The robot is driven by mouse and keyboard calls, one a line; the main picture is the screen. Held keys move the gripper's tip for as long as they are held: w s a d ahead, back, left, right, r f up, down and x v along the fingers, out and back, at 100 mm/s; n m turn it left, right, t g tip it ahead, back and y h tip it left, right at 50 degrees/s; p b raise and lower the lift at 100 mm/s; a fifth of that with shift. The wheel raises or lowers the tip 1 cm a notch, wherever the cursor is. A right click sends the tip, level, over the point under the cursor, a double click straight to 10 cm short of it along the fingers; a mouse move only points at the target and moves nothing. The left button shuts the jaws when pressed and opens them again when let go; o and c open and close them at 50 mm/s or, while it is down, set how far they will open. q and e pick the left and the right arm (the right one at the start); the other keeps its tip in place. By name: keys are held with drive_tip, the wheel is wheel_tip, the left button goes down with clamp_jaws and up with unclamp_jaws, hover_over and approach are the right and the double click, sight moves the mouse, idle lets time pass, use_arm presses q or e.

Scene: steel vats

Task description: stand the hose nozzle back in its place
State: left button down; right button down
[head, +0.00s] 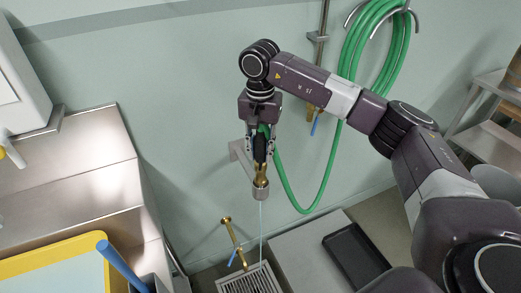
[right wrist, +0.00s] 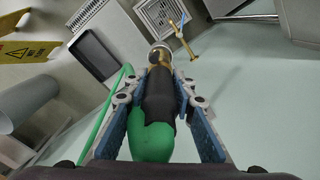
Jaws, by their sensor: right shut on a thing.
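The hose nozzle has a black grip (head: 260,150) and a brass front end (head: 261,175), and it points down, nearly upright. My right gripper (head: 259,143) is shut around the black grip. In the right wrist view the nozzle (right wrist: 158,95) lies between the two blue-padded fingers, with the green hose end nearest me. A grey steel wall bracket ends in a round cup (head: 260,193). The brass end meets this cup, and its tip is hidden there; the cup's rim shows around it in the right wrist view (right wrist: 160,50). My left gripper is not in view.
The green hose (head: 312,205) loops from the nozzle up to a wall hook. A thin pale stream runs below the cup to a floor grate (head: 249,280). A brass tap (head: 233,242) stands beside it. A steel counter (head: 75,170) is left, a black tray (head: 355,257) right.

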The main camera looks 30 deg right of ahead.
sight(260, 130)
drive_tip(key=shift+f+b, duration=1.75)
drive_tip(key=shift+f, duration=0.85)
drive_tip(key=c, duration=1.5)
unclamp_jaws()
drive_tip(key=shift+c, duration=0.2)
wheel_tip(260, 130, up, 12)
